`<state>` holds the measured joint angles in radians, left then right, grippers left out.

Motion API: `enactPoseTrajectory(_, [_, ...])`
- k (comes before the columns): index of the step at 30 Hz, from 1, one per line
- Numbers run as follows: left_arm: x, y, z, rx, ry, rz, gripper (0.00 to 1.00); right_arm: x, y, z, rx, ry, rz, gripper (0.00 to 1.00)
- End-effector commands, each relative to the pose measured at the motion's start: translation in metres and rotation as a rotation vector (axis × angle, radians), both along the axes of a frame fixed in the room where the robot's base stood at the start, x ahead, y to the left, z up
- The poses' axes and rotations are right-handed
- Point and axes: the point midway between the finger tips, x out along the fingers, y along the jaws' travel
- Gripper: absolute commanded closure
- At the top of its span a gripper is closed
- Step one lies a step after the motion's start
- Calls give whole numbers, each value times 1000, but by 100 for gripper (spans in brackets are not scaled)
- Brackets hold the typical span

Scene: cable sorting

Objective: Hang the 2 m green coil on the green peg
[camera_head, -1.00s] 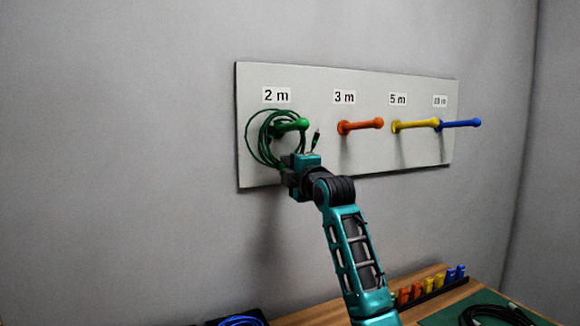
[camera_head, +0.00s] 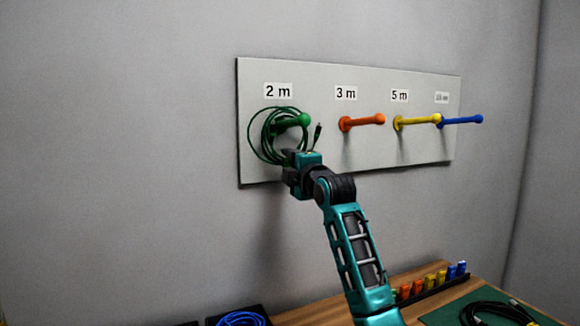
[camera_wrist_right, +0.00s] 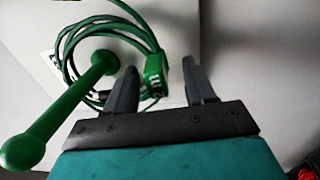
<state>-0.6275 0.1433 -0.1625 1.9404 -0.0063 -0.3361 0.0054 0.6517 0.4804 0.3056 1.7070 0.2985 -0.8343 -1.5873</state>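The green coil (camera_head: 252,146) is at the left end of the pegboard, its loops around the green peg (camera_head: 290,124) near the board, under the "2 m" label. The peg's ball end sticks out to the right, clear of the loops. In the right wrist view, the coil (camera_wrist_right: 64,52) circles the peg's base, and the peg (camera_wrist_right: 62,112) points to the lower left. My right gripper (camera_wrist_right: 160,75) is open, with the coil's green tag (camera_wrist_right: 155,78) between its fingers and gaps visible beside it. In the head view, my right gripper (camera_head: 290,158) is just below the peg. My left gripper is out of view.
The board (camera_head: 350,165) also carries an orange peg (camera_head: 362,122), a yellow peg (camera_head: 415,122) and a blue peg (camera_head: 462,120) to the right. Below are a wooden table (camera_head: 320,314), a blue coil (camera_head: 242,319), a dark cable (camera_head: 490,312) and a row of coloured pieces (camera_head: 430,282).

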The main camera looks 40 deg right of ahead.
Motion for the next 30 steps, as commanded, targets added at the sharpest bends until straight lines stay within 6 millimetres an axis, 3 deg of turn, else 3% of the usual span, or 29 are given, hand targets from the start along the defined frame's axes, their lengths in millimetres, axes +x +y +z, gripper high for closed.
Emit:
enactPoseTrajectory(11, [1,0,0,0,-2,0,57,-7,2,0,-1,-2,-1,46])
enactPoseTrajectory(30, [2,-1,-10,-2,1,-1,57,-107,34,-7,-3,-1,0,46])
